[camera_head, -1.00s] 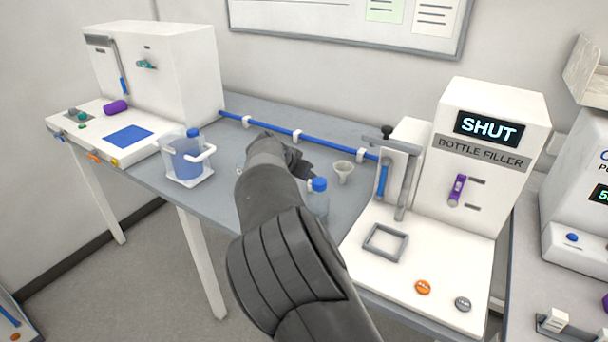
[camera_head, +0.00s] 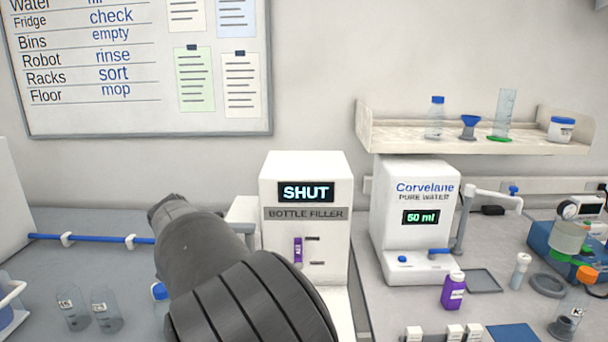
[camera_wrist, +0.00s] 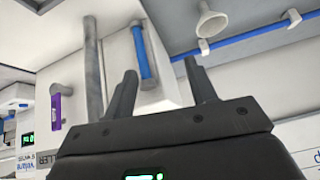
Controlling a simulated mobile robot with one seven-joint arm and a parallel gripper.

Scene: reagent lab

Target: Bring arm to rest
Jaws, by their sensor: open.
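My dark grey arm rises from the bottom centre in the head view, in front of the bottle filler (camera_head: 335,225). Its end points up and left, and the fingers do not show there. In the wrist view my gripper (camera_wrist: 163,88) shows two dark fingers standing apart with nothing held between them. Beyond the fingers are the filler's white body, its grey post (camera_wrist: 93,70) and a blue handle (camera_wrist: 141,52). A pale funnel (camera_wrist: 211,22) and a blue pipe (camera_wrist: 240,38) lie to the right of the fingers in that view.
Two clear bottles (camera_head: 105,308) and a blue-capped bottle (camera_head: 159,291) stand on the left bench near my arm. A pure water dispenser (camera_head: 415,250) and a purple bottle (camera_head: 453,291) stand right of the filler. A shelf (camera_head: 400,142) with labware hangs above.

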